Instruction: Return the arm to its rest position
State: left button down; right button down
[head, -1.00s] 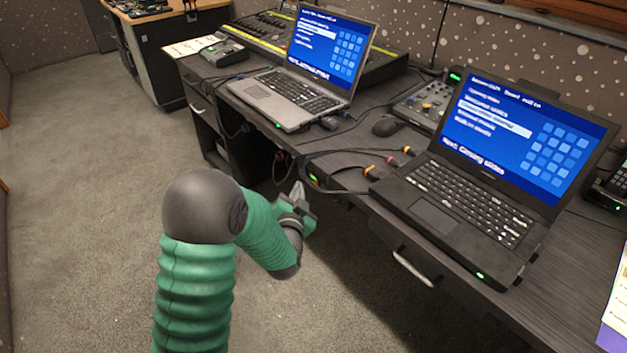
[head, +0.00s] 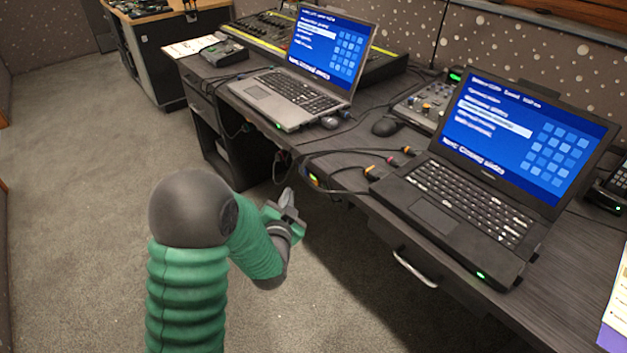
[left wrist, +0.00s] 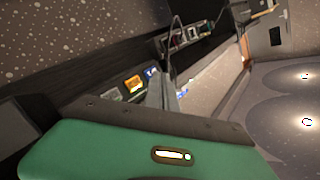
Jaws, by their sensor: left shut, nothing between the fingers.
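My left arm comes in from the lower left of the head view, with green ribbed sleeves and a dark grey elbow. Its gripper (head: 289,200) is in front of the desk's front edge, over the grey carpet, apart from the desk. It is shut and empty. In the left wrist view the gripper's grey finger (left wrist: 160,90) and green housing show close up, with the dark desk side tilted behind. My right gripper is not in view.
The dark desk (head: 340,160) runs along the right with a black laptop (head: 460,205), a silver laptop (head: 285,95), a mouse (head: 386,126) and a mixing console (head: 265,35). Cables hang at its front edge. A drawer handle (head: 414,268) sticks out. Carpet at left is clear.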

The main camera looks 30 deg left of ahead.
pick_arm(q)
jog(key=s+d+f+n+g+h, duration=0.1)
jog(key=s+d+f+g+h, duration=0.55)
jog(key=d, duration=0.55)
jog(key=s+d+n+g+p, duration=0.1)
jog(key=s+d+g, duration=0.15)
jog(key=s, duration=0.55)
jog(key=s+d+n+g+p, duration=0.1)
jog(key=s+d+g, duration=0.15)
jog(key=s, duration=0.55)
notch_tip(320, 180, up, 31)
jog(key=p, duration=3.2)
jog(key=shift+w+a+r+g, duration=0.2)
jog(key=shift+w+a+g, duration=0.1)
jog(key=shift+g, duration=0.15)
